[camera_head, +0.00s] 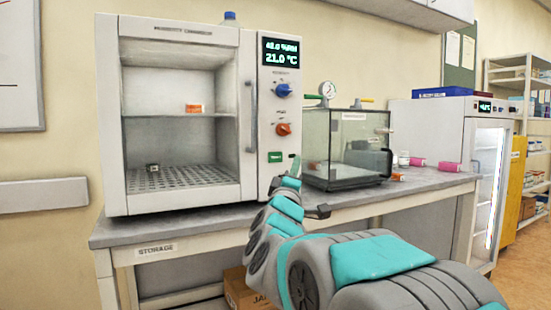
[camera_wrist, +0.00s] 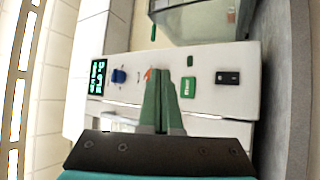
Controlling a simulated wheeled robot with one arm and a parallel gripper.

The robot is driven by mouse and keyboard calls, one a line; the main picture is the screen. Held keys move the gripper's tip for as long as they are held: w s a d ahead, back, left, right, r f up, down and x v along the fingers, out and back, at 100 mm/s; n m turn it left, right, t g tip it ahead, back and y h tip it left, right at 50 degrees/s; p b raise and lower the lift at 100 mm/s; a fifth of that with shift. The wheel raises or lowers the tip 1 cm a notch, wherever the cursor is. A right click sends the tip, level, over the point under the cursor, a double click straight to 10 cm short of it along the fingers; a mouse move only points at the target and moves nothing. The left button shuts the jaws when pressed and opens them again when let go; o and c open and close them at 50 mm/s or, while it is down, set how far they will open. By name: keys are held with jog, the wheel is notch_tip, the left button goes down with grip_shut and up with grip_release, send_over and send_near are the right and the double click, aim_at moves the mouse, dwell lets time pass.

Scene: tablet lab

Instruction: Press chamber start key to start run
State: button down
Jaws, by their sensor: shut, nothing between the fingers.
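The humidity chamber (camera_head: 172,28) stands on the bench at the left, with a control panel along its right side. The green start key (camera_head: 275,157) is on that panel below the blue knob (camera_head: 283,90) and the red-orange knob (camera_head: 283,129). In the wrist view the green key (camera_wrist: 187,87) lies just right of my gripper's fingertips (camera_wrist: 161,82), which point at the panel. The fingers are together and empty, and partly cover the red-orange knob (camera_wrist: 148,74). In the head view my gripper (camera_head: 295,164) is just right of the green key. Whether the fingers touch the panel is unclear.
A black switch (camera_wrist: 227,78) sits beyond the green key on the panel. A clear box with a gauge (camera_head: 346,150) stands on the bench right of the chamber, close to my gripper. Pink and white items (camera_head: 448,167) lie farther right by a glass-door cabinet (camera_head: 487,180).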

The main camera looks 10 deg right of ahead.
jog(key=p, duration=0.1)
send_near(281, 152)
jog(key=w+d+r, duration=0.2)
jog(key=shift+w+d+r, duration=0.15)
jog(key=shift+w+r, duration=0.15)
jog(key=shift+r, duration=0.1)
jog(key=shift+w+p, duration=0.3)
jog(key=shift+w, duration=0.1)
jog(key=shift+f, duration=0.2)
dwell(1.2)
jog(key=shift+w, duration=0.15)
jog(key=shift+w+a, duration=0.25)
jog(key=shift+w, duration=0.1)
